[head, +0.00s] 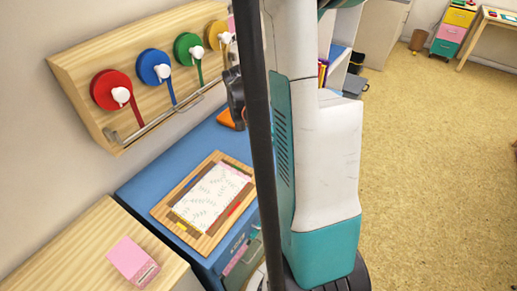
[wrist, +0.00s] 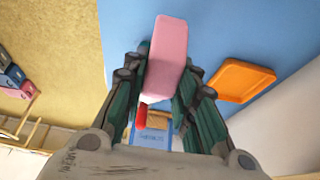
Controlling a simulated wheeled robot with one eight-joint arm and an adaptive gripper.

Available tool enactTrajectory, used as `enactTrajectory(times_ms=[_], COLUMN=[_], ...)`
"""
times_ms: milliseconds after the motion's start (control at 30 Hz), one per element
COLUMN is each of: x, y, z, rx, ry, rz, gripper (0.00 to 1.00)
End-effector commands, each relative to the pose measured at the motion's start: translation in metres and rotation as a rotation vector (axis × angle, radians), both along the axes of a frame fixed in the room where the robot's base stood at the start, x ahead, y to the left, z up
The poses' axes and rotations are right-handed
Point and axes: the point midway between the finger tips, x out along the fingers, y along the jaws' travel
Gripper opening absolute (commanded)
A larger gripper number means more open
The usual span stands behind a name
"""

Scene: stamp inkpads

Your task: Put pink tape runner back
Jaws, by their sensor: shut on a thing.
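A pink block-shaped thing, which I take to be the pink tape runner (wrist: 168,55), is between the fingers of my gripper (wrist: 160,85) in the wrist view. My gripper is shut on it, with the blue surface behind it. In the head view, dark gripper parts (head: 235,95) show beside a black pole, mostly hidden by it and my arm. The held thing cannot be made out there.
A wooden wall rack (head: 85,95) carries red, blue, green and yellow rolls. An orange tray (wrist: 240,80) lies on the blue cabinet (head: 140,185), beyond a framed patterned sheet (head: 165,215). Another pink block (head: 130,258) sits on the wooden table at lower left. Open floor lies right.

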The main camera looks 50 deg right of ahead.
Motion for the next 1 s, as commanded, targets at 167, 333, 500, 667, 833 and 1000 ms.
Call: enactTrajectory(times_ms=[167,333,500,667,833,1000], x=[0.0,0.0,0.0,0.0,0.0,0.0], y=[0.0,0.0,0.0,0.0,0.0,0.0], z=[-0.036,-0.046,-0.062,-0.086,-0.088,-0.089], rx=[0.0,0.0,0.0,0.0,0.0,0.0], ry=[0.0,0.0,0.0,-0.001,-0.001,0.0], rz=[0.001,0.001,0.001,0.001,0.001,0.001], gripper=[0.07,0.07,0.07,0.07,0.07,0.07])
